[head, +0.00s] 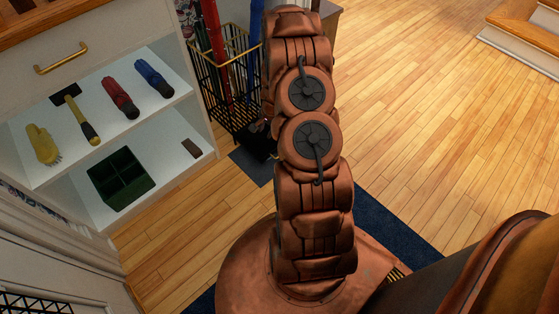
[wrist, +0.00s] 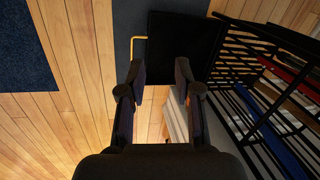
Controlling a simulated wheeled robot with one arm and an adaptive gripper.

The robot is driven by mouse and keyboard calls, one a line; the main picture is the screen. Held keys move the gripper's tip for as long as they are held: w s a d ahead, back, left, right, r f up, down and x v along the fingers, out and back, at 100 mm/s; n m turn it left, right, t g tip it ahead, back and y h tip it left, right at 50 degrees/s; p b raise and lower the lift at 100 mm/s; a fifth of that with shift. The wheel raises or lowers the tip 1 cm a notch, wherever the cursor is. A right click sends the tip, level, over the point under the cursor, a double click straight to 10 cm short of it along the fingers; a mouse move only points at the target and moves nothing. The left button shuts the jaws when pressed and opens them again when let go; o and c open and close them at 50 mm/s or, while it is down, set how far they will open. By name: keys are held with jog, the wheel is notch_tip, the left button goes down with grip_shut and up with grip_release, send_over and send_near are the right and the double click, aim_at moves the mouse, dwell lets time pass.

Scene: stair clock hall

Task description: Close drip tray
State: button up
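The drip tray (wrist: 178,30) is a flat black tray at the top middle of the wrist view. It sticks out from under the black wire umbrella stand (wrist: 247,48). A thin brass handle (wrist: 131,50) is on its left edge. My gripper (wrist: 159,76) is open and empty, its two dark fingers apart. The left fingertip appears close to the handle; I cannot tell whether it touches. In the head view my arm hides most of the tray area, and a dark shape beside the stand (head: 228,80) is too unclear to split into tray and gripper.
Red and blue umbrellas (head: 213,35) stand in the wire stand. A dark blue rug (head: 392,225) lies under my base. Wooden floor is clear at right.

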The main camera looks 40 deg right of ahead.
jog(key=d+f+b, duration=0.1)
jog(key=f+b, duration=0.1)
jog(key=f, duration=0.4)
jog(key=s+d+f+m+b, duration=0.1)
jog(key=d+f+b, duration=0.1)
jog(key=f, duration=0.5)
jog(key=s+d+f+m+b, duration=0.1)
jog(key=d+f+b, duration=0.1)
jog(key=f, duration=0.5)
jog(key=shift+h, duration=0.4)
jog(key=shift+r, duration=0.1)
grip_shut()
